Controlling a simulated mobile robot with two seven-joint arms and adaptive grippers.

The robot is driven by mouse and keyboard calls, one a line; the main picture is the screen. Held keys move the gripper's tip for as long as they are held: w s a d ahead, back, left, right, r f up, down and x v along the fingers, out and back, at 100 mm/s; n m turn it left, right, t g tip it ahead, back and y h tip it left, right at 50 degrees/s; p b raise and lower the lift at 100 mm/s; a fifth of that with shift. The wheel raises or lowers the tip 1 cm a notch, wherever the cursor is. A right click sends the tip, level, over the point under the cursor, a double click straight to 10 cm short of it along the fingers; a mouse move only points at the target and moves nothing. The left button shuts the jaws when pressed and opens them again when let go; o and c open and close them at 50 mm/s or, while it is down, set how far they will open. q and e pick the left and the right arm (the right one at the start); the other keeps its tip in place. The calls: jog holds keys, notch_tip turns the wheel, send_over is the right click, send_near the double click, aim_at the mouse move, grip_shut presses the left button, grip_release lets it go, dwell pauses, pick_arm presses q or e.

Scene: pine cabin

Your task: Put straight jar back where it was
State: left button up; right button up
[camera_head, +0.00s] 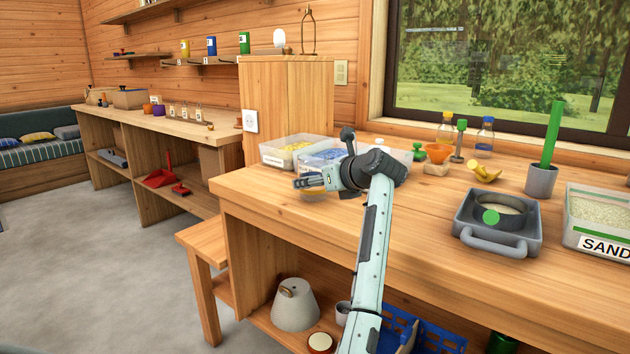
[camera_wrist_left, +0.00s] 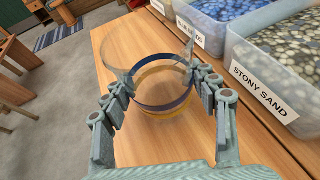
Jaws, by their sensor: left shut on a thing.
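The straight jar (camera_wrist_left: 163,107) is clear glass with a blue band above a yellow-orange band, seen from above in the left wrist view. My left gripper (camera_wrist_left: 160,78) is shut on it, one finger on each side. In the head view my left gripper (camera_head: 308,182) is over the left end of the workbench (camera_head: 400,215), beside the bins. Only a small yellowish part of the jar (camera_head: 313,194) shows below the fingers there. I cannot tell whether its base touches the bench. My right gripper is not in view.
A bin of yellow grains (camera_head: 288,148) and the stony sand bin (camera_wrist_left: 272,85) stand close to the jar. A grey tray (camera_head: 512,243) holding a round dish, a sand bin (camera_head: 600,215) and a grey cup (camera_head: 541,182) stand to the right. The bench's middle is clear.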

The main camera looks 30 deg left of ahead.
pick_arm(q)
jog(key=shift+f, duration=0.1)
jog(key=o, duration=1.2)
jog(key=shift+o, duration=0.7)
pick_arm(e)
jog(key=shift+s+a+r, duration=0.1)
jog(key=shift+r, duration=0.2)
pick_arm(q)
jog(key=shift+r, duration=0.2)
jog(key=v, duration=0.2)
jog(key=shift+s+d+f, duration=0.1)
jog(key=shift+d, duration=0.2)
jog(key=b+v, duration=0.1)
jog(key=v, duration=0.7)
jog(key=shift+s, duration=0.1)
jog(key=shift+s+d+r, duration=0.2)
jog(key=shift+d+r, duration=0.1)
jog(key=shift+d, duration=0.3)
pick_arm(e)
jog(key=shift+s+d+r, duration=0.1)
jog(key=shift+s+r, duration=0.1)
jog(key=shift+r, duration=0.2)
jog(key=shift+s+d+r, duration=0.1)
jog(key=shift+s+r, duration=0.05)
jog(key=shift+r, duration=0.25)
